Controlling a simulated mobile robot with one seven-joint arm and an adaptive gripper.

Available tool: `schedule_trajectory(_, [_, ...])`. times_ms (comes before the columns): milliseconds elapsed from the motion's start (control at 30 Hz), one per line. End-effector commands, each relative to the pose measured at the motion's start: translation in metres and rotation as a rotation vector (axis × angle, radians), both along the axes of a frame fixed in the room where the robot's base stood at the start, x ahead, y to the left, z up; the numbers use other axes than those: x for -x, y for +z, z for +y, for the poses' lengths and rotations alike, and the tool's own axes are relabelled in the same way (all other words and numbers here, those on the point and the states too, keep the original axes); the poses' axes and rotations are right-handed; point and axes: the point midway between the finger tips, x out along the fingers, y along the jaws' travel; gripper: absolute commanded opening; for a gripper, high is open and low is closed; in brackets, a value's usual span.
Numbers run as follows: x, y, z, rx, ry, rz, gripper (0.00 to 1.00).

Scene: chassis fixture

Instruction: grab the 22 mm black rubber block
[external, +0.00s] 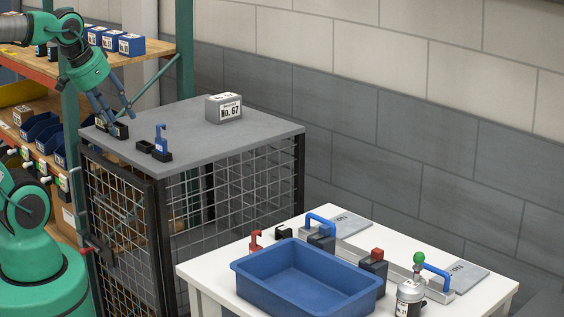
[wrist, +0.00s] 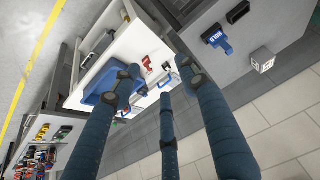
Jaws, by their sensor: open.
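My gripper (external: 117,112) has blue fingers, spread open with nothing between them. In the external view its fingertips overlap the left end of the grey cabinet top (external: 190,135); their height above it is unclear. A black block with a white label (external: 120,131) sits there just below the fingertips, with another dark block (external: 101,124) beside it, partly covered. A small plain black block (external: 145,147) lies to the right. I cannot read which is 22 mm. In the wrist view my open fingers (wrist: 160,80) show no block between them; a black block (wrist: 238,12) shows at upper right.
A blue-handled black piece (external: 161,145) and a grey box marked No. 67 (external: 224,108) stand on the cabinet. A white table (external: 205,266) with a blue bin (external: 300,283) and several handled parts is at front right. Shelves with blue boxes (external: 130,45) are at left.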

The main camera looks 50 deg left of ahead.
Motion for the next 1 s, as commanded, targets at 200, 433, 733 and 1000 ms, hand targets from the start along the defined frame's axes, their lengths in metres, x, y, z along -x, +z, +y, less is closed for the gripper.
schedule_trajectory(200, [0.0,0.0,0.0,0.0,0.0,0.0,0.44])
schedule_trajectory(433, [0.0,0.0,0.0,0.0,0.0,0.0,0.42])
schedule_trajectory(733, [-0.002,0.001,0.0,0.0,0.0,0.001,0.42])
schedule_trajectory(1000, [-0.026,0.006,-0.003,0.003,-0.003,0.03,0.42])
